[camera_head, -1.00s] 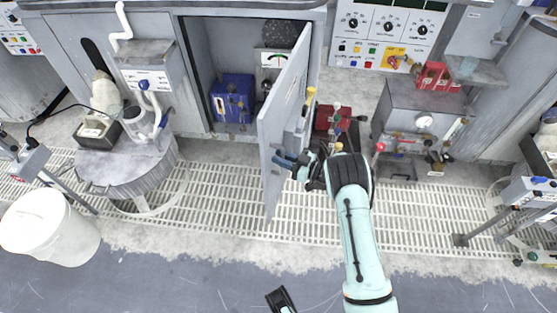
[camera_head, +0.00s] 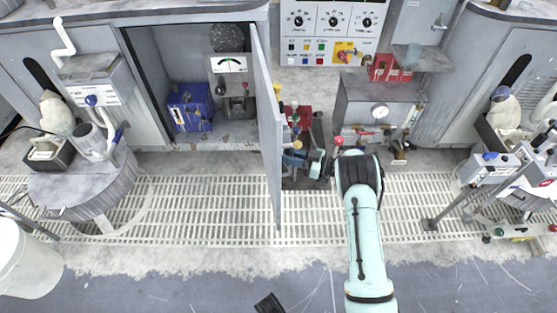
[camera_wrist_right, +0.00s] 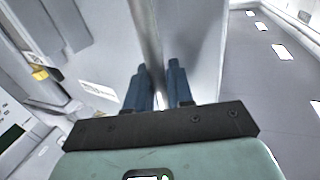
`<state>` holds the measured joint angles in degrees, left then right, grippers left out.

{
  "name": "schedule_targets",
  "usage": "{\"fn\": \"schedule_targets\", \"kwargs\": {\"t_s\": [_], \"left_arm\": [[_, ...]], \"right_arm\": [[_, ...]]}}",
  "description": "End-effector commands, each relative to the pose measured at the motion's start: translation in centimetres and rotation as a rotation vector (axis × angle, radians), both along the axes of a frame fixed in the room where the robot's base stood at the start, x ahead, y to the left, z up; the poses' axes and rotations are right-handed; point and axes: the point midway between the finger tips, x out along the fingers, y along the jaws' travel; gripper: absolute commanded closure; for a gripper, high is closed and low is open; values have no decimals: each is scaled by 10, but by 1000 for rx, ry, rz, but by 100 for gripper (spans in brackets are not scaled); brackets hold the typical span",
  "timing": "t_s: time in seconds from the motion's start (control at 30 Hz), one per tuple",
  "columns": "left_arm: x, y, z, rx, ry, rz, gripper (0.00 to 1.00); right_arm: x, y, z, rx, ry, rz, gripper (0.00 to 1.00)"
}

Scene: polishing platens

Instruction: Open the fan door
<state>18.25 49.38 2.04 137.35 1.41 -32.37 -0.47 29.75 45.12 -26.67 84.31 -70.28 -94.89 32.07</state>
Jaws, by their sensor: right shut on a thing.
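The fan door (camera_head: 267,120) is a grey panel hinged at the right side of an open cabinet. It stands swung well out from the cabinet, seen almost edge-on in the head view. My right gripper (camera_head: 290,158) is at the door's right face, near its free edge. In the right wrist view, the blue fingers (camera_wrist_right: 158,88) of my right gripper sit on either side of the door's edge (camera_wrist_right: 147,35), shut on it. The fingertips are partly hidden in the head view.
The cabinet holds a blue box (camera_head: 190,108) and a gauge unit (camera_head: 229,64). A white bucket (camera_head: 25,262) stands at left. The grated floor (camera_head: 200,210) left of the door is clear.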

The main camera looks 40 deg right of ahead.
Motion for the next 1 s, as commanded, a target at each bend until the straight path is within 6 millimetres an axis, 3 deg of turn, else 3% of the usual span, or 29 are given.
{"fn": "schedule_targets", "kwargs": {"t_s": [0.3, 0.87, 0.9, 1.0], "left_arm": [[9, 5, -7, 12, -23, 9, 57], [11, 6, -7, 14, -29, 12, 57], [11, 6, -7, 14, -29, 11, 57], [11, 6, -7, 14, -28, 11, 57]], "right_arm": [[-11, -28, -2, 3, 5, -1, 100], [-13, -33, -1, 2, 5, -3, 100], [-13, -33, -1, 2, 5, -3, 65], [-12, -33, -1, 2, 3, -2, 63]]}}
